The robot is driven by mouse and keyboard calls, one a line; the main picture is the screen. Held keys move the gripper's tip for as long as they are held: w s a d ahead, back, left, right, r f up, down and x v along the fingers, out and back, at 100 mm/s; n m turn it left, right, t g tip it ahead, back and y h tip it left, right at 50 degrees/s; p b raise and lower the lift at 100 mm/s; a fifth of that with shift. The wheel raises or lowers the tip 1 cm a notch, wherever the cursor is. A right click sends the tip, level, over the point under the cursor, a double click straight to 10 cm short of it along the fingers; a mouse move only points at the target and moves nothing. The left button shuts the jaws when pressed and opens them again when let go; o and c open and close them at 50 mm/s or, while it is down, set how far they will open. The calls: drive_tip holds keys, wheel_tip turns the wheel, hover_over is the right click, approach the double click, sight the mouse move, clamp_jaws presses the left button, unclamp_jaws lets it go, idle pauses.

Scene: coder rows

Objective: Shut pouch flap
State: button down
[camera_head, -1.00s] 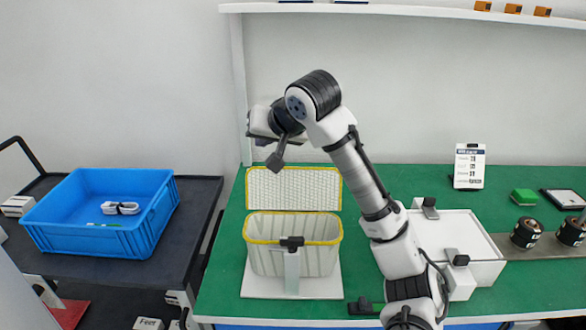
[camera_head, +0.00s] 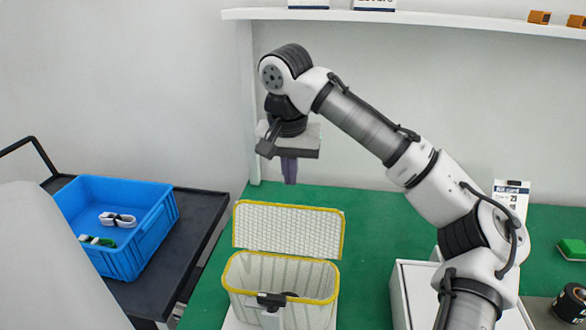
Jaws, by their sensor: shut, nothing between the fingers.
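The pouch (camera_head: 252,304) is a pale ribbed box with a yellow rim, standing on a white base on the green table. Its flap (camera_head: 288,229), a white quilted panel with a yellow border, stands up open at the back of the pouch. The inside of the pouch is only partly visible.
A blue crate (camera_head: 143,247) with small items stands on a dark cart at the left. A white box (camera_head: 402,300) is right of the pouch, partly behind my arm. A shelf (camera_head: 430,21) runs along the wall above. Green table (camera_head: 370,220) is bare right of the flap.

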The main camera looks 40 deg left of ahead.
sight(288, 226)
wheel_tip(288, 226, down, 6)
drive_tip(key=s+d+p, duration=0.1)
drive_tip(key=s+p, duration=0.1)
drive_tip(key=shift+s+d+p, duration=0.15)
drive_tip(key=shift+d+p, duration=0.1)
drive_tip(key=shift+p, duration=0.05)
idle(0.5)
